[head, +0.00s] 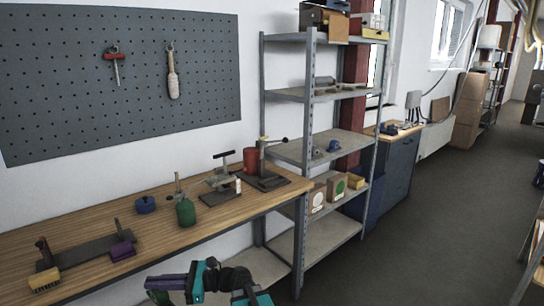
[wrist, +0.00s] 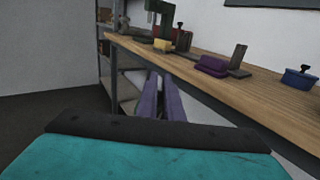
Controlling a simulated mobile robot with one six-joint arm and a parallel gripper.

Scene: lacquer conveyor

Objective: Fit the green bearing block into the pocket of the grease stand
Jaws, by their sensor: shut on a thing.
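My gripper (head: 165,286) is low at the bottom of the head view, in front of the bench, with its purple fingers pointing left. It is shut on a dark green piece (head: 156,297), which looks like the green bearing block and is mostly cut off by the frame edge. In the wrist view the fingers (wrist: 164,100) show, but the held piece cannot be made out. A dark stand with a lever and a red can (head: 250,160) is at the right end of the bench; it may be the grease stand. Its pocket cannot be made out.
A metal shelf (head: 305,150) stands right; open floor lies beyond.

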